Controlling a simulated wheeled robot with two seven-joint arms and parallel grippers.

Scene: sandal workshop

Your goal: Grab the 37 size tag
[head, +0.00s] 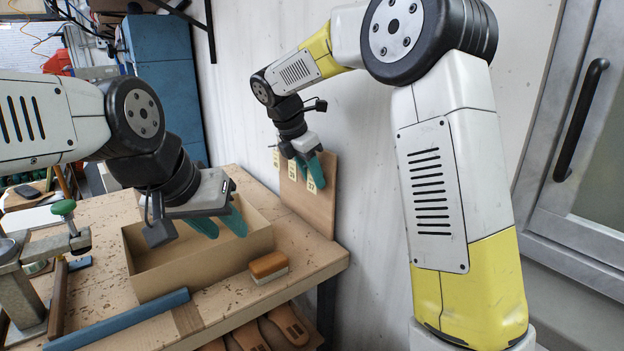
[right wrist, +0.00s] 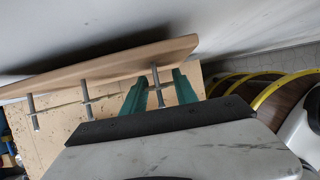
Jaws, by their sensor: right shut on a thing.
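A wooden board (head: 318,207) leans against the wall at the back of the bench, with pale number tags hanging along its upper part. The tag at the right reads 37 (head: 311,182). The middle tag (head: 292,170) and the left tag (head: 276,158) are too small to read surely. My right gripper (head: 310,171) is at the 37 tag, its green fingers on either side of it, shut on it. In the right wrist view the fingers flank the nearest metal peg (right wrist: 157,88) of the board; the tag's face is hidden there. My left gripper (head: 221,221) is open and empty above the cardboard box.
The open cardboard box (head: 205,264) stands on the workbench (head: 325,258). A brush (head: 268,266) lies to its right, and a blue bar (head: 120,322) lies in front. A clamp (head: 40,270) stands at the left. Sandal soles (head: 285,325) sit below the bench edge.

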